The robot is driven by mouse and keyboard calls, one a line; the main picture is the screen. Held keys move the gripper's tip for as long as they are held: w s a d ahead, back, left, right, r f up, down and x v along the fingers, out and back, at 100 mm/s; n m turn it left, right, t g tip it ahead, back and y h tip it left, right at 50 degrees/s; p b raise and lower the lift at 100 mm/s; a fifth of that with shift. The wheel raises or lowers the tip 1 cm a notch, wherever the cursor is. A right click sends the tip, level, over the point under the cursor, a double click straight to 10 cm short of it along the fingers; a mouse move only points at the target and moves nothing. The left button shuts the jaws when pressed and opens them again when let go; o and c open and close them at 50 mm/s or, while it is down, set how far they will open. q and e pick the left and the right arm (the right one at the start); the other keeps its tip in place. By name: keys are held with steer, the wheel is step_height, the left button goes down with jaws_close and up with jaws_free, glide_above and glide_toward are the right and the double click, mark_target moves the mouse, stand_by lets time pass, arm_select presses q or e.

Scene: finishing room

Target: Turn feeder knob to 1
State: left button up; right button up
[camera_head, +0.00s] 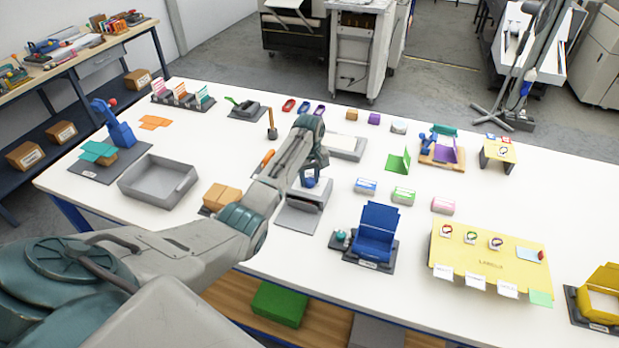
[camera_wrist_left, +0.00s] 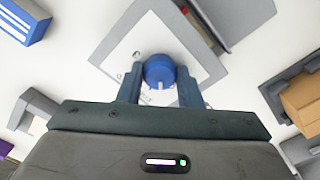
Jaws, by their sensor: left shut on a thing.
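The feeder knob (camera_wrist_left: 159,71) is a round blue knob with a white pointer mark, set on a pale dial plate (camera_wrist_left: 128,58) of a grey feeder. In the left wrist view its pointer faces down toward my gripper's palm. My left gripper (camera_wrist_left: 160,78) has one finger on each side of the knob and is shut on it. In the head view the left gripper (camera_head: 312,174) reaches down onto the feeder (camera_head: 305,217), and the arm hides part of it. The knob shows there as a small blue patch (camera_head: 311,183). The dial's numbers are too small to read. My right gripper is not in view.
Small labelled boxes (camera_head: 403,195) lie right of the gripper. A yellow board (camera_head: 490,254) lies farther right. Bare white table lies between them.

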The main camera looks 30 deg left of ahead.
mark_target(310, 179)
arm_select(q)
steer(key=shift+m, duration=2.3)
steer(key=o, duration=1)
steer(key=shift+r+b, duration=2)
steer(key=shift+r, duration=3.45)
steer(key=shift+f, duration=0.1)
